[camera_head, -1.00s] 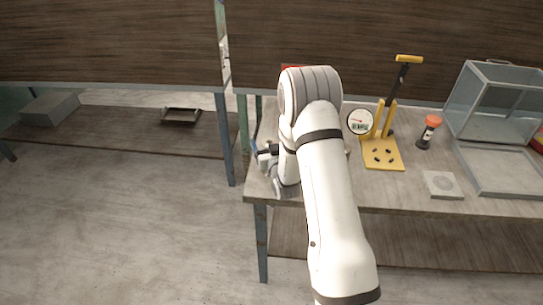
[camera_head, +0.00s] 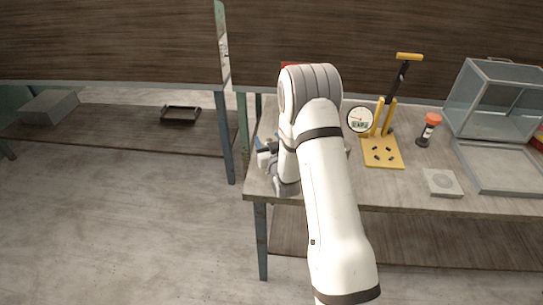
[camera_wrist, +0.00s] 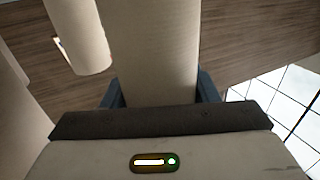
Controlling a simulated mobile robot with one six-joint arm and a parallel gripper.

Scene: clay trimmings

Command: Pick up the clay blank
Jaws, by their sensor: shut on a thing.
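The clay blank (camera_wrist: 155,50) is a pale beige, smooth, straight-sided piece in the wrist view. It sits between the two dark blue fingers of my gripper (camera_wrist: 158,92), which is shut on it. Its far end runs out of the top of the picture. In the head view my gripper (camera_head: 266,157) is partly hidden by my own white arm, above the left end of the workbench (camera_head: 380,193). I cannot make out the blank in that view.
Right of my arm on the bench stand a round dial gauge (camera_head: 360,120), a yellow lever press (camera_head: 383,150), an orange-topped tool (camera_head: 430,128), a grey square plate (camera_head: 442,183) and a glass-sided box (camera_head: 495,105). A lower shelf at left holds a dark tray (camera_head: 180,115).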

